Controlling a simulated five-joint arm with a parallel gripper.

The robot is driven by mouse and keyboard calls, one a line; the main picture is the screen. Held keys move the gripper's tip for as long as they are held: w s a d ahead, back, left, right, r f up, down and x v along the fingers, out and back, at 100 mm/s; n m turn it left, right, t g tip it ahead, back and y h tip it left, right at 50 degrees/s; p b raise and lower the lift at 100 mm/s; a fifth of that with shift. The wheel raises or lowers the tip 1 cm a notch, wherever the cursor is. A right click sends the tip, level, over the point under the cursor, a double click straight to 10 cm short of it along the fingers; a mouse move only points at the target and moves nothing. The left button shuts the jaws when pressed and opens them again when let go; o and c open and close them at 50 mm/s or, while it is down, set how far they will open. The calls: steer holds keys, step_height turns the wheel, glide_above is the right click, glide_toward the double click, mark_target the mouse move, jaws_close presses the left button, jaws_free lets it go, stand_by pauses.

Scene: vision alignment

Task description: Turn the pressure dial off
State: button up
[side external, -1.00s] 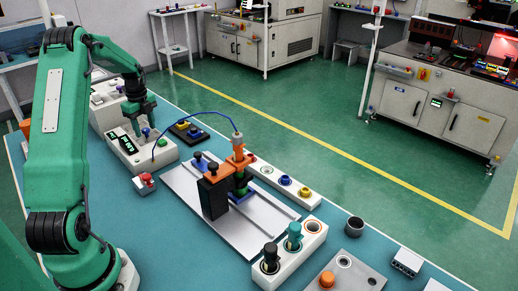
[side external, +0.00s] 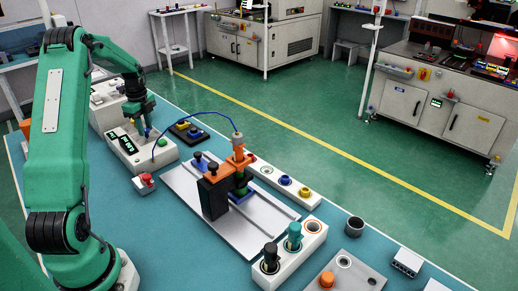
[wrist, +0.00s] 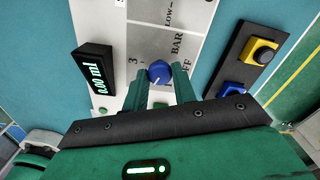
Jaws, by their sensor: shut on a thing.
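The pressure dial is a round blue knob (wrist: 160,72) with a white pointer line, on a pale panel printed with "BAR", "LOW", "OFF" and "3". In the wrist view the pointer slants down and to the left, while "OFF" is printed to the right of the knob. My gripper (wrist: 161,80) has its two green fingers on either side of the knob, shut on it. In the side view my gripper (side external: 143,129) reaches down to the knob on the white box (side external: 160,157); its fingers partly hide the knob.
A black display (wrist: 95,78) reading about "0.00 ml" stands left of the dial. A blue cable (side external: 190,113) arches from near the box to the orange-topped fixture (side external: 238,158). A red button box (side external: 144,182) stands nearby.

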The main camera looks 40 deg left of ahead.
steer(key=n, duration=1.6)
steer(key=shift+r+n, duration=0.1)
steer(key=shift+n, duration=0.3)
steer(key=n, duration=0.5)
steer(key=shift+n, duration=0.3)
steer(key=o, duration=1)
